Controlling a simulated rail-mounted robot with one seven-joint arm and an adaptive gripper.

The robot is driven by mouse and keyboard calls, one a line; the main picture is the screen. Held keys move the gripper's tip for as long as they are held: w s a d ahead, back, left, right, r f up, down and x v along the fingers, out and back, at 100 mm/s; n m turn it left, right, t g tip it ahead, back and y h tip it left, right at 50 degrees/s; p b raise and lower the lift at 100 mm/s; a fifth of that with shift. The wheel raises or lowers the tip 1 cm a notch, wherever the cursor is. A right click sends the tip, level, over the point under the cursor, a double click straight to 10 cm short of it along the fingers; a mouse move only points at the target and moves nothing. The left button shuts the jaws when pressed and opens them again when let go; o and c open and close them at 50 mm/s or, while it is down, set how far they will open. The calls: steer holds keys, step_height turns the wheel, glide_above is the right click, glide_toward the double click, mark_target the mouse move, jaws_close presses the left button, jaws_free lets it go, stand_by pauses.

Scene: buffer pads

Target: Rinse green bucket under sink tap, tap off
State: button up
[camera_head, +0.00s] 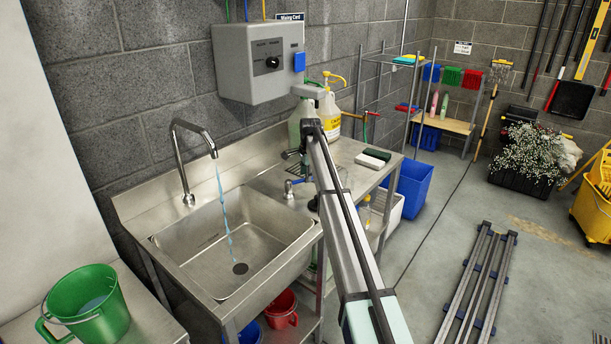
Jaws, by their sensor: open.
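A green bucket (88,304) stands upright on a metal surface at the lower left, with its wire handle down and something bluish, perhaps liquid, inside. To its right is the steel sink (205,247) with a dark drain. The gooseneck tap (178,150) stands at the sink's back left. A blue-tinted water stream falls from its spout into the basin. A small chrome fitting with a blue part (291,187) sits at the sink's right, beside my arm. My arm rises from the bottom middle.
A grey control box (262,62) hangs above the sink. Jugs (327,115) and a white-and-green sponge (373,157) are on the counter. A blue bin (413,188) stands right of it. A metal rack (478,285) lies on the floor; a yellow mop bucket (594,205) is at far right.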

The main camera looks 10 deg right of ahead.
steer(key=shift+w+f, duration=0.1)
steer(key=shift+f, duration=0.65)
steer(key=shift+c, duration=0.3)
jaws_close()
